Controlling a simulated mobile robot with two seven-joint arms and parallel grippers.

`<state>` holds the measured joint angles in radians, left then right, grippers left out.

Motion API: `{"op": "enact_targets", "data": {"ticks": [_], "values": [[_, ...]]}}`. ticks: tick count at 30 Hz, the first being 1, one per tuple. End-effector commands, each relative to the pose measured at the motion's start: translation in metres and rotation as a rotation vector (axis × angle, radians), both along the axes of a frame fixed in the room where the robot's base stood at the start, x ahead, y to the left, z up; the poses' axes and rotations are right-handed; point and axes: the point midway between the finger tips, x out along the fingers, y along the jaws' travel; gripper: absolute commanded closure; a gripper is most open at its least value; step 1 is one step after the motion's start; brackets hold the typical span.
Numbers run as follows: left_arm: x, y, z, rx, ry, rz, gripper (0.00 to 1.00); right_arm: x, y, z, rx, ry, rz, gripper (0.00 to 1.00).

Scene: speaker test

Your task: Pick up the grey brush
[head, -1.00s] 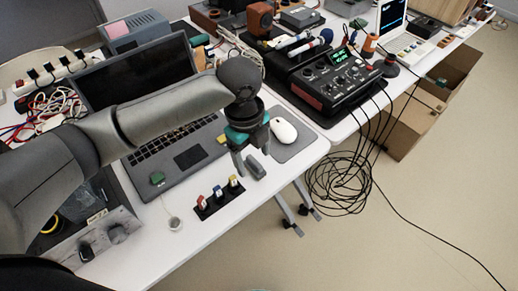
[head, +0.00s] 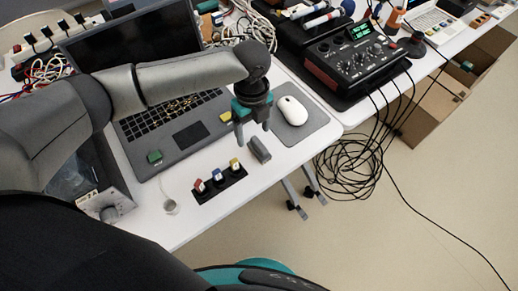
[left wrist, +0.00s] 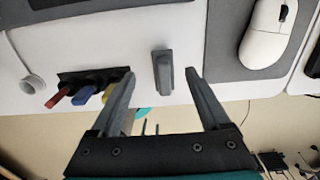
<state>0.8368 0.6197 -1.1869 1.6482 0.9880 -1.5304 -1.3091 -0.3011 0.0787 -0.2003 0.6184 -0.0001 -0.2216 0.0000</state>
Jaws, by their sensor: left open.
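The grey brush (head: 259,150) is a small grey block lying on the white table, right of the strip of coloured switches and in front of the mouse pad. It also shows in the left wrist view (left wrist: 162,70). My left gripper (head: 253,136) is open and empty, pointing down close to the brush. In the left wrist view its fingertips (left wrist: 159,74) appear on either side of the brush, with gaps on both sides. I cannot tell the exact height of the tips over the table. My right gripper is not in view.
A black strip with coloured switches (head: 219,183) lies left of the brush. A white mouse (head: 292,110) rests on a grey pad (head: 311,124). An open laptop (head: 186,139) is behind. A black mixer (head: 352,58) with hanging cables stands at right. The table's front edge is near.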

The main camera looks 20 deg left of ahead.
Motion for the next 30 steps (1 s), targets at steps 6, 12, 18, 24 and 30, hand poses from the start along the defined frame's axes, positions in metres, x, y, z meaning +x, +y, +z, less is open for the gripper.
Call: {"op": "enact_targets", "data": {"ticks": [6,12,18,24,30], "values": [[0.000,-0.005,-0.023,0.001,0.002,-0.001,0.20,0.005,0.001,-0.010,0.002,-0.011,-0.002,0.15],[-0.001,-0.007,-0.051,0.001,0.001,-0.001,0.20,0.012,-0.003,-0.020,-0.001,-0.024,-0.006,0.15],[0.000,-0.006,-0.051,0.001,-0.001,-0.002,0.20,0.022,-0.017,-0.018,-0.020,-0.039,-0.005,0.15],[0.000,-0.006,-0.051,0.001,-0.001,-0.001,0.38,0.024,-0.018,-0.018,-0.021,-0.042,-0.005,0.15],[0.000,-0.006,-0.051,0.001,-0.001,-0.001,0.60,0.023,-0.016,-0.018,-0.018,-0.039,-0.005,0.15]]}}
